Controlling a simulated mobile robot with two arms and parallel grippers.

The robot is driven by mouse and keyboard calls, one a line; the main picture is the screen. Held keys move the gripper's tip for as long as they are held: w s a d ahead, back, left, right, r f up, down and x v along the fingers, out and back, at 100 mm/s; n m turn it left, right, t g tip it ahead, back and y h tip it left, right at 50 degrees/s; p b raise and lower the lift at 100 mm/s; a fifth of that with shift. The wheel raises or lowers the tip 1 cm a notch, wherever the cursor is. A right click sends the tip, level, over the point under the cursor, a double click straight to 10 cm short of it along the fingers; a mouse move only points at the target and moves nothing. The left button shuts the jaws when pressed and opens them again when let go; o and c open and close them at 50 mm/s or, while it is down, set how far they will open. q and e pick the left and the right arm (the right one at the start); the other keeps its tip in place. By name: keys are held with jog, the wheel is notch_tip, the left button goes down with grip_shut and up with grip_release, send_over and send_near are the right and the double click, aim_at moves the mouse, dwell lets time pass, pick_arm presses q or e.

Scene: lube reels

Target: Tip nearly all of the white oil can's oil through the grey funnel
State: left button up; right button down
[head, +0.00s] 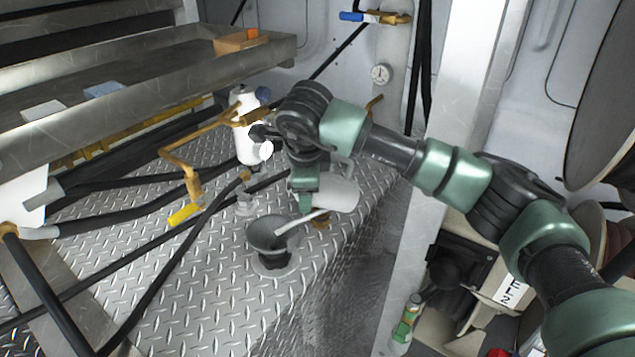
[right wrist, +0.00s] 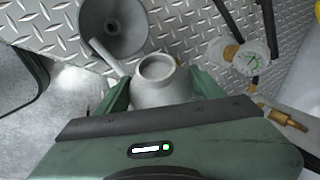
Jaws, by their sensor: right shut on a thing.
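The white oil can (head: 338,193) is held tilted in the air at the right of the grey funnel (head: 268,236). Its thin spout points down and left, and its tip shows over the funnel's mouth. My right gripper (head: 306,182) is shut on the can. In the right wrist view the can's round neck (right wrist: 157,68) sits between my right gripper's two green fingers (right wrist: 160,88), and the funnel (right wrist: 113,25) lies beyond the spout. I cannot make out any oil stream or the oil level. My left gripper is not in view.
The funnel stands on a diamond-plate deck (head: 180,290). Behind it are a white cylinder (head: 246,140) with brass pipes and a yellow-handled valve (head: 185,214). Black hoses (head: 130,228) cross the deck at left. A metal shelf (head: 150,70) overhangs the back left.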

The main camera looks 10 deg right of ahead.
jog(key=shift+s+r, duration=0.1)
jog(key=shift+s, duration=0.25)
jog(key=shift+w+a, duration=0.15)
jog(key=shift+w, duration=0.75)
jog(key=shift+w+a, duration=0.2)
jog(key=shift+w, duration=0.7)
jog(key=shift+w+a, duration=0.15)
jog(key=shift+w, duration=0.75)
jog(key=shift+h, duration=0.7)
jog(key=shift+s+r, duration=0.2)
jog(key=shift+s, duration=1.15)
jog(key=shift+s+r, duration=0.15)
jog(key=shift+s, duration=1.15)
jog(key=shift+w, duration=0.15)
jog(key=shift+w+a, duration=0.25)
jog(key=shift+w, duration=1.05)
jog(key=shift+w+a, duration=0.2)
jog(key=shift+w, duration=1.05)
jog(key=shift+s, duration=0.1)
